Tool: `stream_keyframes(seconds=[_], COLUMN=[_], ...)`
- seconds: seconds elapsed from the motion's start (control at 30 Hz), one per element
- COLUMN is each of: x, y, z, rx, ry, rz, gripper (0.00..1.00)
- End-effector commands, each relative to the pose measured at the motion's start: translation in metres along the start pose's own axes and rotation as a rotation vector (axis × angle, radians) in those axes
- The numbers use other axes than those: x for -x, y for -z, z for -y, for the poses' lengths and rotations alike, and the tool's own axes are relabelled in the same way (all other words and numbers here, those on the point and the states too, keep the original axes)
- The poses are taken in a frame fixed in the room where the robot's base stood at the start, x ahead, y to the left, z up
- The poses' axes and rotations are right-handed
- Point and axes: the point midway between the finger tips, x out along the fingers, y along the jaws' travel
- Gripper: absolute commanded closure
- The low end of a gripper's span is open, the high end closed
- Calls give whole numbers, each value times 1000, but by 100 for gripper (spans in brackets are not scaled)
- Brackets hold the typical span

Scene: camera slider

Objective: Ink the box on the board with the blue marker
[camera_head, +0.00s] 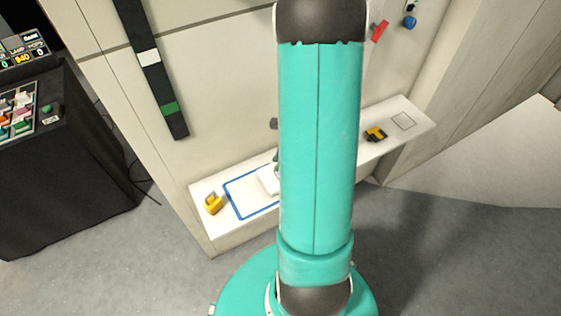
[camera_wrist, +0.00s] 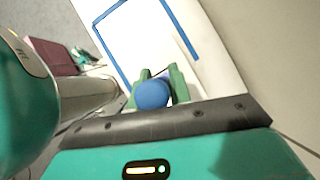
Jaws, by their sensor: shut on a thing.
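My gripper (camera_wrist: 160,78) has green fingers closed on the blue marker (camera_wrist: 152,95), whose round blue end faces the wrist camera. The marker's tip is hidden. Beyond the fingers lies a white board (camera_wrist: 145,40) with a blue box outline (camera_wrist: 181,30). The marker is over the box area; I cannot tell whether it touches the board. In the head view the box outline (camera_head: 232,200) shows on the left part of the white ledge, and my arm hides its right side. A small white part of my gripper (camera_head: 268,180) shows beside my arm there.
A yellow object (camera_head: 213,203) sits left of the box. A yellow-black object (camera_head: 375,134) and a thin grey square outline (camera_head: 403,121) are on the ledge's right part (camera_head: 422,122). A dark strip (camera_head: 160,85) and red (camera_head: 379,31) and blue (camera_head: 410,22) items are on the wall.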

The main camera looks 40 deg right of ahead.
Motion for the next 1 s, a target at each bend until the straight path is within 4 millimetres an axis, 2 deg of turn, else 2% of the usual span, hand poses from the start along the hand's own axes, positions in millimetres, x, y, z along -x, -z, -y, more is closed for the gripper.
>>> stream_keyframes(seconds=[0.2, 0.53, 1.0], x=[0, 1, 36], y=[0, -1, -23], z=[8, 9, 9], rx=[1, 1, 3], ry=[0, 1, 2], rz=[0, -1, 0], gripper=[100, 100, 100])
